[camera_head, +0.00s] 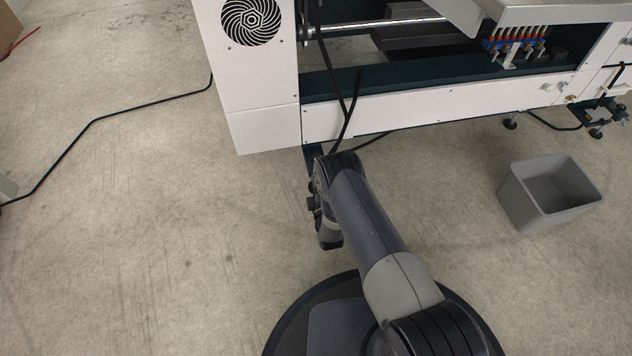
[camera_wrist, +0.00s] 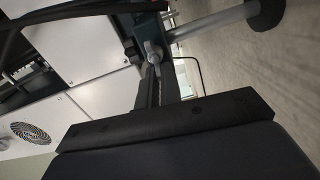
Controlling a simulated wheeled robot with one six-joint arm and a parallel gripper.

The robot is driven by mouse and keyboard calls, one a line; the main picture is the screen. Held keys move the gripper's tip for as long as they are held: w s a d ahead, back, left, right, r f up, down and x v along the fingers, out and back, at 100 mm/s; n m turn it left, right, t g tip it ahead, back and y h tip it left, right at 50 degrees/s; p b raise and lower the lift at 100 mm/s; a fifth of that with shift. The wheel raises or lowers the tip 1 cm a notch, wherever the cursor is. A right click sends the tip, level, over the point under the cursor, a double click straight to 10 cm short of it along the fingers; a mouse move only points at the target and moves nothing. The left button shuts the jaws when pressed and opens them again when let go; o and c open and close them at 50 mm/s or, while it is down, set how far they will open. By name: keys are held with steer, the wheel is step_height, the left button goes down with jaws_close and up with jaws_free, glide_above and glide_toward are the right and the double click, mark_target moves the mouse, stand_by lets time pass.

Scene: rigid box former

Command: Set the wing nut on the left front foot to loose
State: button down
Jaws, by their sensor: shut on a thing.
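In the wrist view the wing nut (camera_wrist: 152,48) is a small grey metal piece on the dark bracket of the machine's foot. The foot's grey rod (camera_wrist: 215,22) runs from there to a round black pad (camera_wrist: 266,12) at the top right. My gripper (camera_wrist: 156,70) reaches up to the wing nut with its dark narrow fingers and is shut on it. The fingers hide part of the nut, so its exact setting cannot be told. In the head view my arm hides the nut and most of the foot; only the dark green leg (camera_head: 312,156) shows.
The white box former (camera_head: 260,110) stands at the top with black cables hanging near my arm. A grey bin (camera_head: 548,192) stands on the floor at the right. A black cable (camera_head: 95,122) lies across the left floor. The floor between is clear.

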steer(key=shift+s+d+f+n, duration=0.15)
steer(key=shift+f+n, duration=0.1)
steer(key=shift+n, duration=0.45)
steer(key=c, duration=1.6)
jaws_free()
